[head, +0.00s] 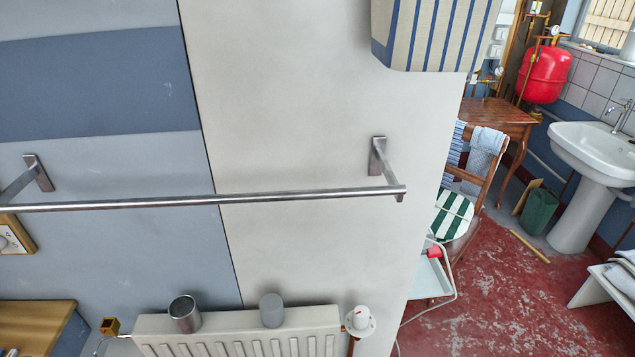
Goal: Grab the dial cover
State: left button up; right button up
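Neither of my grippers is in the head view. No part is clearly recognisable as the dial cover. At the left edge a wooden-framed panel (20,234) with a pale round knob (5,243) and printed numbers is cut off by the frame; whether a cover sits on it I cannot tell. A white round valve knob (359,320) is at the right end of the radiator. A plain grey rounded cylinder (271,311) stands upright on the radiator top, and an open metal cup (185,315) stands to its left.
A metal rail (250,197) runs across the wall above the white radiator (240,335). A wooden surface (30,325) is at lower left. A striped padded thing (435,35) hangs at top. At right are a chair (478,195), a sink (590,152) and open red floor (500,290).

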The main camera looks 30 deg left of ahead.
aim_at(271, 308)
jog(key=u, duration=1.2)
